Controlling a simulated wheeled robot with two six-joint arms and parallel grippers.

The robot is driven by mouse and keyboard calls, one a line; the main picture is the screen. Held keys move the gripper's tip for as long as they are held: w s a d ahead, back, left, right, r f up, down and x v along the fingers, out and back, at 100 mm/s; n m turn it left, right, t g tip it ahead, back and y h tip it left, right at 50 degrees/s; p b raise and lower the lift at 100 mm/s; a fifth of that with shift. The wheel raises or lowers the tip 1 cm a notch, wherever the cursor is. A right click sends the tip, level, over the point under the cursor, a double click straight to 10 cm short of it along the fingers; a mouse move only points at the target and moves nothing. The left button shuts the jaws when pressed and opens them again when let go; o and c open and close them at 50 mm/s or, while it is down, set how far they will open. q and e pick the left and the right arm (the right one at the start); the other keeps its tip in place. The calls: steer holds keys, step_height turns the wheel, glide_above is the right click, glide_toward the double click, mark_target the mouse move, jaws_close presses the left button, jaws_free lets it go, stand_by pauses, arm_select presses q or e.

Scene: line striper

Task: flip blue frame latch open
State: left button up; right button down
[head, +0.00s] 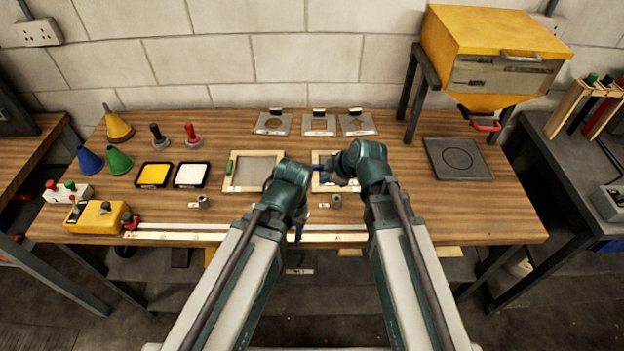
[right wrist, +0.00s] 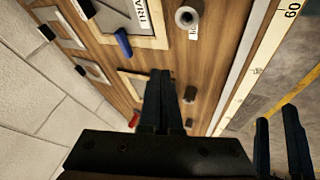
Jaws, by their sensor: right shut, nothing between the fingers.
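The blue latch (right wrist: 123,42) is a small blue lever on the near edge of a pale wooden frame (right wrist: 152,40) in the right wrist view. In the head view this frame (head: 318,155) is partly hidden by my right arm. My right gripper (right wrist: 162,75) is shut and empty. Its fingertips appear close to the latch but apart from it in the wrist view; their height above the table is hard to judge. My left gripper's two fingers (right wrist: 279,140) show spread apart at the lower right of the wrist view, near the table's front edge.
A second frame (head: 251,158) with a green latch (head: 229,167) stands to the left. A ruler strip (head: 200,238) runs along the front edge. Small grey cylinders (head: 203,201) stand in front of the frames. Plates (head: 319,125) lie at the back.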

mark_target(313, 187)
arm_select(q)
steer(key=shift+s+f, duration=0.1)
steer(key=shift+s, duration=0.3)
arm_select(e)
steer(key=shift+w+d+r+n+t, duration=0.15)
steer(key=shift+w+r+n+t, duration=0.2)
steer(key=shift+n, duration=0.15)
steer(key=shift+f, duration=0.15)
steer(key=b+x, duration=0.8)
steer(key=x, duration=0.2)
steer(key=shift+f, duration=0.15)
steer(key=w, duration=0.3)
steer(key=shift+r, duration=0.2)
steer(key=shift+w, duration=0.5)
arm_select(q)
step_height(313, 187, down, 8)
